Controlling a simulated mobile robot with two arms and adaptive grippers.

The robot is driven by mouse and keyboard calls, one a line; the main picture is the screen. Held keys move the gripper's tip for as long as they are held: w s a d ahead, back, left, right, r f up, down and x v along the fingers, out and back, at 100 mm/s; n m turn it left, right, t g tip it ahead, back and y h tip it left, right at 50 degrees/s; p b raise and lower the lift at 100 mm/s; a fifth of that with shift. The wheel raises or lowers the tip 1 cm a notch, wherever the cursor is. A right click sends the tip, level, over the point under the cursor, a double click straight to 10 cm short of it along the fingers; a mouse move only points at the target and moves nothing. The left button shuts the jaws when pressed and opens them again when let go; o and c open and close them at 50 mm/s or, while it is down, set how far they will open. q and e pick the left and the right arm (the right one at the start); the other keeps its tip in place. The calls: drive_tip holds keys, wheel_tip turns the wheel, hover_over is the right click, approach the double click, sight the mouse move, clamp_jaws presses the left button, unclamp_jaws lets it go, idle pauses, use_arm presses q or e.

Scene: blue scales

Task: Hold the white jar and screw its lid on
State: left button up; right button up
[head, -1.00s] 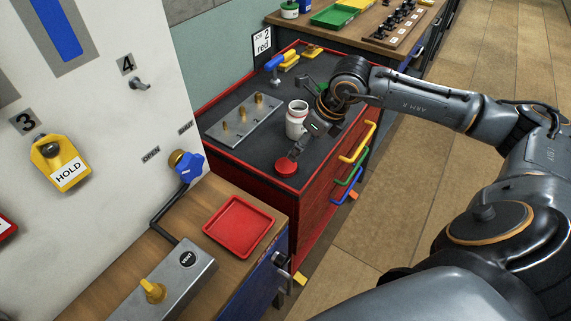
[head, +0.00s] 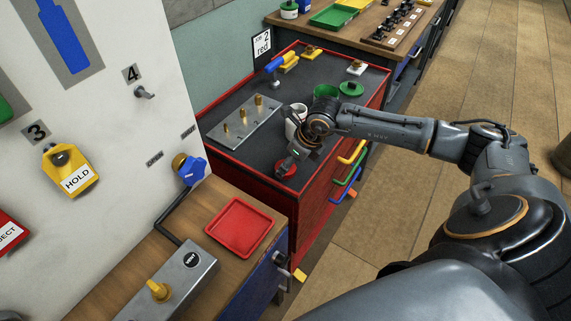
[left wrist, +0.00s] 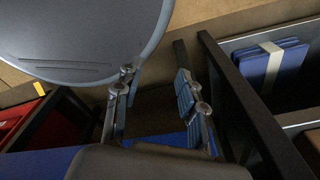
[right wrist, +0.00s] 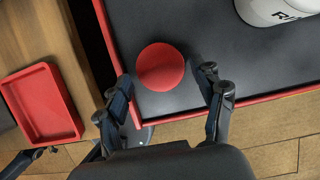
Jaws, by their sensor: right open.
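The white jar (head: 291,128) stands upright on the dark top of the red-edged cabinet, partly hidden behind my right gripper. Its lower part with dark lettering shows at the top right of the right wrist view (right wrist: 272,8). A round red lid (right wrist: 160,67) lies flat near the cabinet's edge; it also shows in the head view (head: 287,170). My right gripper (head: 286,162) is open and empty above the lid, its fingers on either side of it in the right wrist view (right wrist: 166,80). My left gripper (left wrist: 155,75) is open and empty, outside the head view.
A metal block with brass pegs (head: 243,122) lies left of the jar. A green cup (head: 326,91) and green lid (head: 351,88) stand behind my right arm. A red tray (head: 240,227) sits on the wooden bench in front. A job card (head: 262,45) reads red.

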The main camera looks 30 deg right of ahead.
drive_tip(key=shift+x, duration=0.75)
drive_tip(key=shift+c, duration=0.2)
drive_tip(key=c, duration=0.6)
drive_tip(key=shift+o, duration=0.2)
drive_tip(key=shift+r, duration=0.15)
